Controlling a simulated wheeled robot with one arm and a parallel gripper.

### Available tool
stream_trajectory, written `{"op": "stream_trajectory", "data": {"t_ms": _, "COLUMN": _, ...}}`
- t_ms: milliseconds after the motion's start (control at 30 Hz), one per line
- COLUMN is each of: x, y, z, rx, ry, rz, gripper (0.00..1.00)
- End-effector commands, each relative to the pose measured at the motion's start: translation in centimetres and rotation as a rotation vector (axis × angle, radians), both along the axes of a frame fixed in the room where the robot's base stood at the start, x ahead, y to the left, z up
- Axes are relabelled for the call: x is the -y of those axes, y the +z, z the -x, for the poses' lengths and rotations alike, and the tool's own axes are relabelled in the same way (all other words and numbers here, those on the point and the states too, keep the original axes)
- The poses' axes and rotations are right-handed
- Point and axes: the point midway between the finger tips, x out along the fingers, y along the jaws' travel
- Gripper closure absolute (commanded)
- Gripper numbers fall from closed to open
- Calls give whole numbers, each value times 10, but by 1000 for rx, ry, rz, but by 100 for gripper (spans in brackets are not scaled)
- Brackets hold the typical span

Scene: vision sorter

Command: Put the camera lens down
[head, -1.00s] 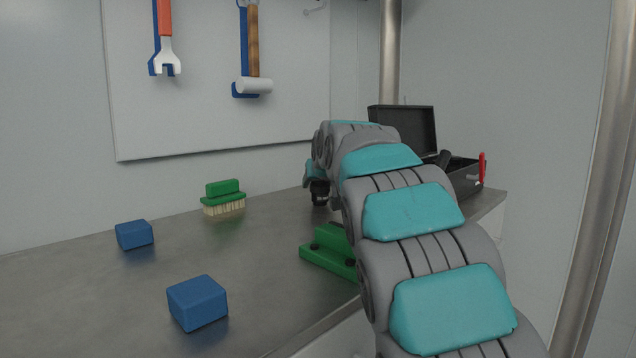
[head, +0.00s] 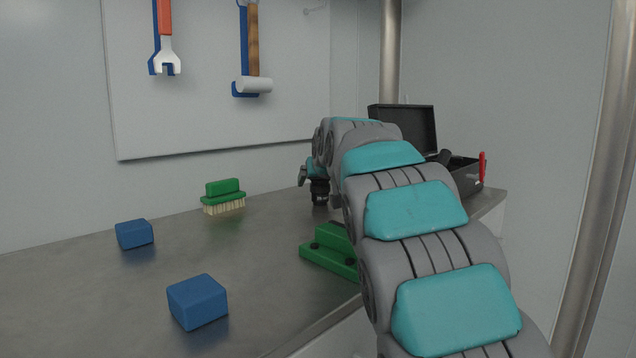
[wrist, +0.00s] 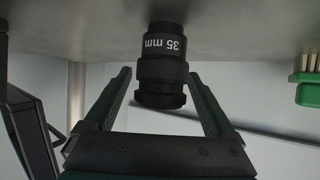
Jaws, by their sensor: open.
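The camera lens (wrist: 162,68) is a black cylinder marked "35 mm". In the wrist view, which shows the bench upside down, its end meets the grey bench top (wrist: 230,25), so it appears to stand upright on it. My gripper (wrist: 158,76) is open, with one finger on each side of the lens and a visible gap to both. In the head view the lens (head: 320,192) shows at the bench's far part, just below my gripper (head: 311,179), which my arm partly hides.
A green brush (head: 224,197) and two blue blocks (head: 134,234) lie to the left. A green fixture (head: 330,252) stands close to my arm. An open black toolbox (head: 462,175) is at the right. A wrench (head: 166,62) and a hammer (head: 253,85) hang on the wall board.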

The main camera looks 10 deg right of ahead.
Motion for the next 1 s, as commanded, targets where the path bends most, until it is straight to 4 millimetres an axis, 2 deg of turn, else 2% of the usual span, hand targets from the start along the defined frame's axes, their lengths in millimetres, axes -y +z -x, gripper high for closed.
{"op": "stream_trajectory", "data": {"t_ms": 267, "x": 1, "y": 18, "z": 33, "rx": 3, "ry": 0, "rz": 0, "gripper": 11}}
{"op": "stream_trajectory", "data": {"t_ms": 600, "x": 3, "y": 50, "z": 90, "rx": 5, "ry": 1, "rz": -1, "gripper": 11}}
{"op": "stream_trajectory", "data": {"t_ms": 733, "x": 3, "y": 55, "z": 100, "rx": 3, "ry": 0, "rz": 0, "gripper": 11}}
{"op": "stream_trajectory", "data": {"t_ms": 1000, "x": 3, "y": 55, "z": 101, "rx": 1, "ry": 0, "rz": 0, "gripper": 11}}
